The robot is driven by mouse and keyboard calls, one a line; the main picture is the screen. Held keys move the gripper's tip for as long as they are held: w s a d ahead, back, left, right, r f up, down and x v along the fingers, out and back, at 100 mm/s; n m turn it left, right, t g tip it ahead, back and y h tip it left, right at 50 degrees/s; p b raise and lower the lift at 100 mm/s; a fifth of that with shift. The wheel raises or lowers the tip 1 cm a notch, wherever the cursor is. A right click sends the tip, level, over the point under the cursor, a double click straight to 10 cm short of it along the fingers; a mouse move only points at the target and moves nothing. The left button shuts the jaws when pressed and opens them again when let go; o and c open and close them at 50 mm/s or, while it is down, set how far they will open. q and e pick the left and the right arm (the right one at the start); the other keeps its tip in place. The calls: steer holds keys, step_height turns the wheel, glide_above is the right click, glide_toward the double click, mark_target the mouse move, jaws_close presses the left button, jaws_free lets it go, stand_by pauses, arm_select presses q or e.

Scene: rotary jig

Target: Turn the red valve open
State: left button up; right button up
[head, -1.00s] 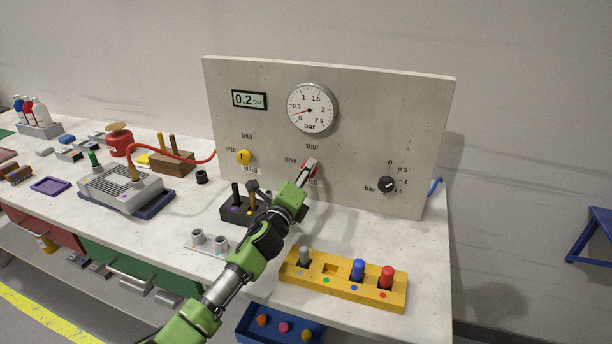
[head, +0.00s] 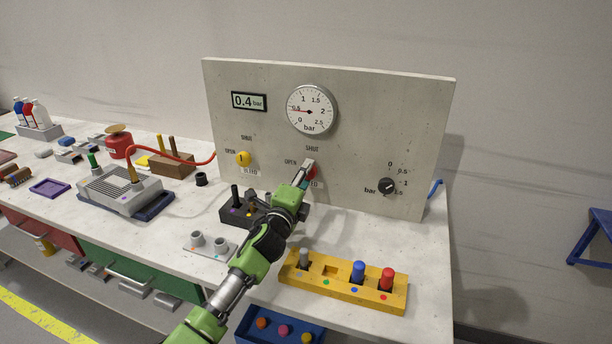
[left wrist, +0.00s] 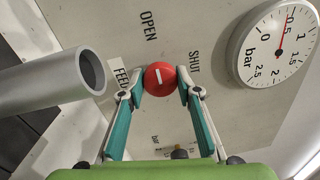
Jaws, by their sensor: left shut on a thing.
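The red valve (head: 312,173) is a round knob low in the middle of the grey panel (head: 345,130), mostly hidden by my gripper in the head view. In the left wrist view the red valve (left wrist: 158,77) shows a white mark on its face, pointing roughly between left and right there. Labels OPEN (left wrist: 148,26), SHUT (left wrist: 194,66) and FEED surround it. My left gripper (left wrist: 161,90) is shut on the valve, one finger on each side. My right gripper is not in view.
A yellow bleed knob (head: 243,158) is left of the valve, a black bar knob (head: 386,186) right. Below stand a dark block with pegs (head: 236,212) and a yellow peg rack (head: 343,284). A red hose (head: 200,159) runs at the left.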

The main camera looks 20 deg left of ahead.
arm_select(q)
steer(key=o, duration=1.1)
steer(key=s, duration=1.2)
steer(key=shift+a+f, duration=0.2)
steer(key=shift+f, duration=0.2)
